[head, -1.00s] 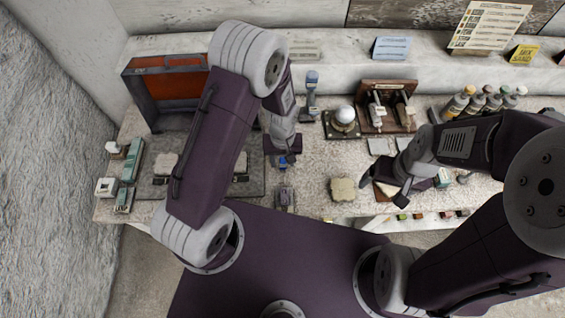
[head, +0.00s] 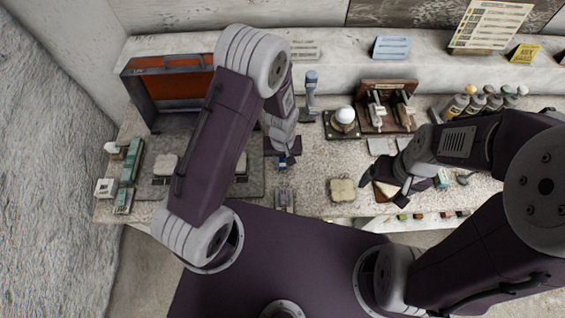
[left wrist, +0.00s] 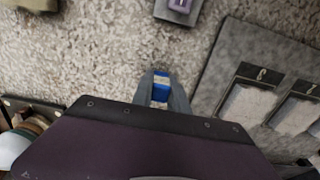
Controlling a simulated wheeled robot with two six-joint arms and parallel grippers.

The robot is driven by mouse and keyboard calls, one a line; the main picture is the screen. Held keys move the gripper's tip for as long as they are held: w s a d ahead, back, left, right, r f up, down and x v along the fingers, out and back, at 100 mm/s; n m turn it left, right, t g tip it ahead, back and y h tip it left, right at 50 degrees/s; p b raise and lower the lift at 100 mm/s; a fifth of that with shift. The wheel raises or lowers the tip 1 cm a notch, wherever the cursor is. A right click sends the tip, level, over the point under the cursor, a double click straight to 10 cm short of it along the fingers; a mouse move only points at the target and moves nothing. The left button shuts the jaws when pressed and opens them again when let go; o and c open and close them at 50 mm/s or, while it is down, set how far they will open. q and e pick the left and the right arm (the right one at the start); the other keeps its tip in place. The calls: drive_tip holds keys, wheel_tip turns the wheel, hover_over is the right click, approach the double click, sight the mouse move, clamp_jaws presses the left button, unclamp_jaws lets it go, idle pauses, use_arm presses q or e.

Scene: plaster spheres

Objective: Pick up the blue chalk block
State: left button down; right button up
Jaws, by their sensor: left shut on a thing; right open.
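The blue chalk block (left wrist: 161,88) shows in the left wrist view between my left gripper's fingers (left wrist: 162,92); it has a pale band across its blue body. My left gripper (head: 284,163) is shut on it above the middle of the speckled table in the head view, where the block is mostly hidden. I cannot tell how high it is held. My right gripper (head: 398,194) is open at the right, over flat pale and dark pieces near the table's front edge. I see nothing held in it.
A small grey-purple item (head: 284,198) lies in front of my left gripper. A beige block (head: 342,190) sits between the arms. A white sphere on a stand (head: 344,117) and bottles (head: 457,105) stand behind. A grey tray with numbered slots (left wrist: 270,85) lies beside the gripper.

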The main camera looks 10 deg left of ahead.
use_arm(q)
wheel_tip(320, 180, up, 3)
drive_tip(key=shift+w+r, duration=0.15)
drive_tip(key=s+d+r+b, duration=0.1)
drive_tip(key=s+d+r, duration=0.5)
drive_tip(key=d, duration=0.3)
drive_tip(key=shift+s+d+r, duration=0.35)
drive_tip(key=shift+r, duration=0.1)
